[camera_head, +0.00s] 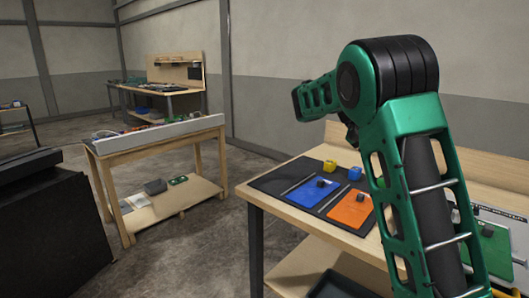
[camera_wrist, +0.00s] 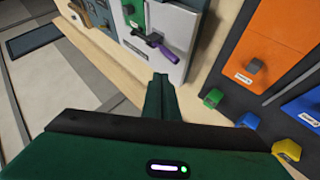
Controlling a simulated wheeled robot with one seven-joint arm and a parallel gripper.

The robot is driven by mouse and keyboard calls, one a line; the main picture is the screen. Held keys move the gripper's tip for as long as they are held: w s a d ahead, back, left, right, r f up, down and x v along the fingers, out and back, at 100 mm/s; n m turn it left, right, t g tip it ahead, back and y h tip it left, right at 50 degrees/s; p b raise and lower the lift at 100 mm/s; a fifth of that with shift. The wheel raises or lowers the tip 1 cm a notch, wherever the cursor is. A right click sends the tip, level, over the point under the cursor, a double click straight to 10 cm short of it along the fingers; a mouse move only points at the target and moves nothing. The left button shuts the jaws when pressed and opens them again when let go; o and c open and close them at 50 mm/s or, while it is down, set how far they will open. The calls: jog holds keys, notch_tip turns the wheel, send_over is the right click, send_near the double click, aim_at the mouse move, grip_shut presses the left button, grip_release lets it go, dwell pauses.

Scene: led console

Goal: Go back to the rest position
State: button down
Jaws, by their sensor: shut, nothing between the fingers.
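My gripper (camera_wrist: 159,82) shows in the wrist view as dark green fingers closed together, with nothing between them. It points toward a grey panel (camera_wrist: 170,72) that carries a green plate and a purple lever (camera_wrist: 160,47). I cannot tell how far the fingertips are from the panel. In the head view my green arm crosses the right side over the console table (camera_head: 262,201), and the gripper cannot be made out. An orange panel (camera_head: 350,215) and a blue panel (camera_head: 305,192), each with a dark knob, lie on the black mat.
A yellow button (camera_head: 329,166) and a blue button (camera_head: 354,173) stand at the mat's back edge; a green button (camera_wrist: 213,98) shows in the wrist view. Another wooden table (camera_head: 160,140) stands left, a workbench (camera_head: 178,87) behind. A black box-like object (camera_head: 45,225) is at lower left. Floor lies open between.

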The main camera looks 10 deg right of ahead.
jog(key=s+d+f+n+t+y, duration=0.15)
jog(key=s+f+y, duration=0.3)
jog(key=s, duration=0.85)
jog(key=s+a+f+n+y, duration=0.1)
jog(key=s+a+f+y, duration=0.1)
jog(key=s+a+f, duration=0.3)
jog(key=s+a+f+n+t+y, duration=0.1)
jog(key=s+a+f+y, duration=0.2)
jog(key=s+a, duration=0.7)
jog(key=s+f, duration=0.2)
jog(key=s, duration=0.2)
jog(key=shift+s+a+f, duration=0.15)
jog(key=shift+a+f, duration=0.15)
jog(key=shift+a, duration=0.1)
